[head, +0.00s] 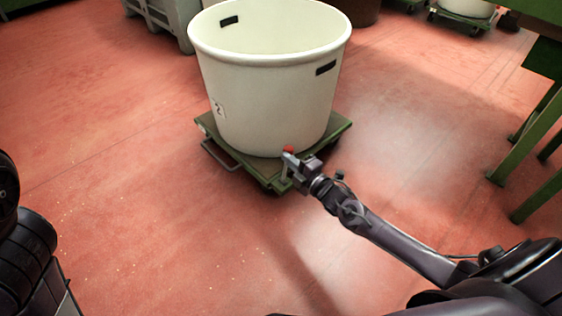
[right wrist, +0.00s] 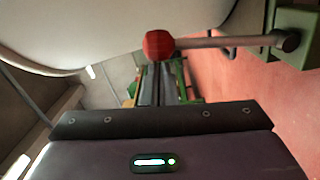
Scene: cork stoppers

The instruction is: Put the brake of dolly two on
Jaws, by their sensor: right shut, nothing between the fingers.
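The dolly (head: 216,149) is a low green platform carrying a big cream tub (head: 265,100) marked with a 2. A red ball knob (head: 288,150) shows at the dolly's near edge, just below the tub. In the right wrist view the red knob (right wrist: 158,44) ends a grey rod (right wrist: 220,42), which runs right to a pivot on a green bracket (right wrist: 293,35). My right gripper (head: 289,168) is at that near edge, shut and empty. Its fingers (right wrist: 158,84) are close to the knob; I cannot tell whether they touch. My left gripper is out of view.
Green table legs (head: 525,140) stand at the right. A grey crate (head: 165,18) and another tub on a dolly (head: 462,12) stand at the back. The red floor (head: 120,200) around the near dolly is clear.

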